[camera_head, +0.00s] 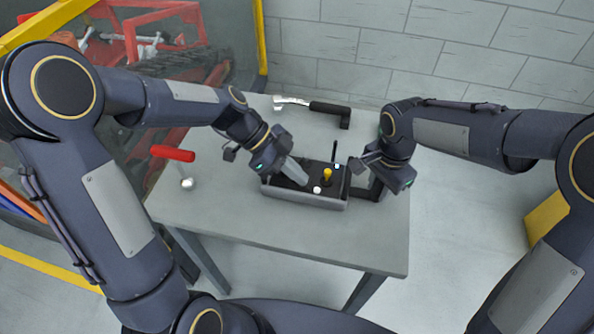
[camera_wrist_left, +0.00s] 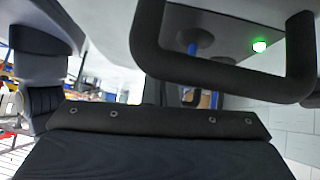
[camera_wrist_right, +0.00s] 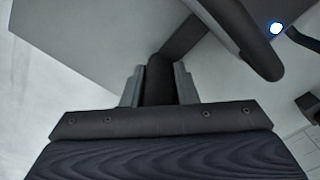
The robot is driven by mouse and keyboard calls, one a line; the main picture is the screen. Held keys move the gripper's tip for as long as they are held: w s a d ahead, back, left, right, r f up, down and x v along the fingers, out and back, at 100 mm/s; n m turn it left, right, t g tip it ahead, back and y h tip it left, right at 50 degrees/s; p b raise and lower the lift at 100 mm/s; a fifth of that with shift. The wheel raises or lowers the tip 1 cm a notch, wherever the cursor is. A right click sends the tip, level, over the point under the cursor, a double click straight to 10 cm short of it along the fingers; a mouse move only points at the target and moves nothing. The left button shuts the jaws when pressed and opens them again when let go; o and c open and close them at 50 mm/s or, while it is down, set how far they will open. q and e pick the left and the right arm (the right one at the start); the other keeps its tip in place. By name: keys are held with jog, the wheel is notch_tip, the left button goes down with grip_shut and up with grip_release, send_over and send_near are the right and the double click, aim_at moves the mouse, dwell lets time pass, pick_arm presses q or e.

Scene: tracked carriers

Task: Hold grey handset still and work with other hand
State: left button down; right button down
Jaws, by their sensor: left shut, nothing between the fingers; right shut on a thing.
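The grey handset (camera_head: 318,203) is a shallow grey box with a dark top on the table, in the head view. Its top carries a yellow stick, a white knob, a small lit cyan spot and a thin black upright rod. My right gripper (camera_head: 374,184) is at its right end, shut on a black bar. The bar (camera_wrist_right: 160,82) stands between the fingers in the right wrist view. My left gripper (camera_head: 303,182) is shut and empty; its grey fingers point down at the left part of the top and hide some of it. I cannot tell whether they touch it.
On the table (camera_head: 230,215), a red-handled tool (camera_head: 173,153) with a shiny ball lies at the left. A black-handled tool with a metal head (camera_head: 329,108) lies at the back. The front of the table is clear. Red machinery (camera_head: 130,45) stands behind at the left.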

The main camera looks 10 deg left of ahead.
pick_arm(q)
jog(key=shift+f, duration=0.2)
jog(key=shift+w+r, duration=0.1)
jog(key=shift+w, duration=0.7)
jog(key=shift+r, duration=0.3)
jog(key=r, duration=0.4)
jog(key=shift+w+a+r, duration=0.1)
jog(key=shift+w+a, duration=0.2)
jog(key=shift+w, duration=0.05)
jog(key=v, duration=0.8)
jog(key=shift+a+r, duration=0.25)
jog(key=shift+a, duration=0.05)
jog(key=shift+a+r, duration=0.15)
